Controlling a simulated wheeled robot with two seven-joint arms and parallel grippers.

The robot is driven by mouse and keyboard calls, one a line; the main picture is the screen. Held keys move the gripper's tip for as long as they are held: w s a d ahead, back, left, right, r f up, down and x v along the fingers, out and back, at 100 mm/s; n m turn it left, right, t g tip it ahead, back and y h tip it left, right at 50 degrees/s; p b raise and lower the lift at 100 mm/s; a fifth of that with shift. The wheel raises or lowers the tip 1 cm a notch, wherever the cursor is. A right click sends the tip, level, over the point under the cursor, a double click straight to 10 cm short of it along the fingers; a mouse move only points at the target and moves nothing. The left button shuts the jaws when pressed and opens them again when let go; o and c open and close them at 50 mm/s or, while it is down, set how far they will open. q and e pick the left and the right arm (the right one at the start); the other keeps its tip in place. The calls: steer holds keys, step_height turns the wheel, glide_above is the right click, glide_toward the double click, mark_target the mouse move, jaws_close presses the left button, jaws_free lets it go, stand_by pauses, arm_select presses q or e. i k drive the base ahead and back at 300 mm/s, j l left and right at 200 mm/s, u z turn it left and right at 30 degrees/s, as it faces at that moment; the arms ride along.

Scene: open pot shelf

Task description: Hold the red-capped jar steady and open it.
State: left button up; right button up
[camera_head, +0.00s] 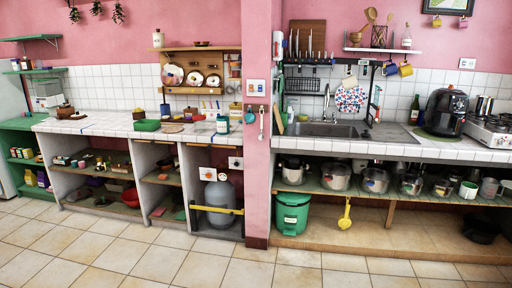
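No jar with a clearly red cap can be made out in the head view. Small containers stand on the left tiled counter (110,122), including a pale jar with a teal band (222,125) near its right end and a blue one (165,111) further left. They are too small to tell their caps for sure. Neither of my grippers is in view.
A pink wall pillar (257,175) splits the left counter from the sink (328,130). Pots such as a steel one (336,177) line the open shelf below. A green bin (292,213) stands under it. The tiled floor (140,262) in front is clear.

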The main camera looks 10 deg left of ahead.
mark_target(199, 126)
steer(key=i+j, duration=3.3)
steer(key=j, duration=0.15)
